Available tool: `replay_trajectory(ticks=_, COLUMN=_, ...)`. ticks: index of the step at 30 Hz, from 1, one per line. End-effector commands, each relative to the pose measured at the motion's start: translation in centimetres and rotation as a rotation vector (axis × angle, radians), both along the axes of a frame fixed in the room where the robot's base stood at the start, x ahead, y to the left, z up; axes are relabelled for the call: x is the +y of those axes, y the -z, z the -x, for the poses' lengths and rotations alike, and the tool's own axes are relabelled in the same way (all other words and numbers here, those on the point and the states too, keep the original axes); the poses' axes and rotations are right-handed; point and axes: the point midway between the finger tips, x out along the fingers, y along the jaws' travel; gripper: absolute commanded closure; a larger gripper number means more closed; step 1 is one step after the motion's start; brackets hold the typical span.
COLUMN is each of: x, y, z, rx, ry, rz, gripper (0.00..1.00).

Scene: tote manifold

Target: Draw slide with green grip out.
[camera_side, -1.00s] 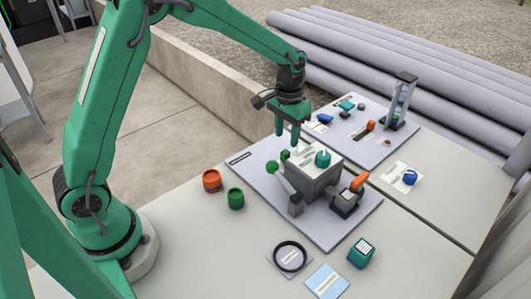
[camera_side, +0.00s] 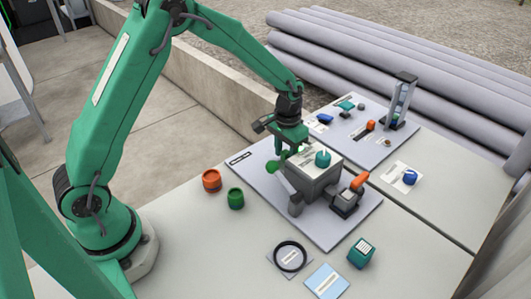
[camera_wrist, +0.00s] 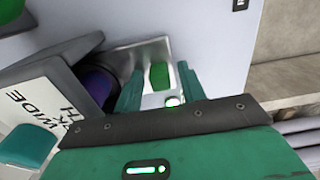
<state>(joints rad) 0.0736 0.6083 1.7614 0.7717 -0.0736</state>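The slide's green grip (camera_wrist: 159,76) shows in the wrist view on a pale metallic plate (camera_wrist: 150,52) beside the grey manifold box (camera_wrist: 85,47). My gripper (camera_wrist: 158,90) is open, with one teal finger on each side of the grip and gaps between. In the side view my gripper (camera_side: 284,155) is low at the left side of the grey box (camera_side: 316,178), and it largely hides the green grip. A teal knob (camera_side: 322,159) sits on the box top.
An orange handle (camera_side: 359,181) is right of the box. An orange pot (camera_side: 211,180) and a green pot (camera_side: 236,199) stand on the table to the left. A black ring (camera_side: 290,256) and a teal block (camera_side: 361,253) lie in front. The front-left table is clear.

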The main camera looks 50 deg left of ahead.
Motion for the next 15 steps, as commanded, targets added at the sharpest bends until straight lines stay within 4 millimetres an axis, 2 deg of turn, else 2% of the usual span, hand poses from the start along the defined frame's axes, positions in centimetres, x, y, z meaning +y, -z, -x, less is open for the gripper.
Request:
replay_trajectory(ticks=1, x=0.00, y=-0.01, z=0.00, rx=0.000, ry=0.000, rz=0.000, gripper=0.70)
replay_trajectory(ticks=6, x=0.00, y=-0.02, z=0.00, rx=0.000, ry=0.000, rz=0.000, gripper=1.00)
replay_trajectory(ticks=15, x=0.73, y=-0.03, z=-0.03, rx=0.000, ry=-0.001, rz=0.000, gripper=1.00)
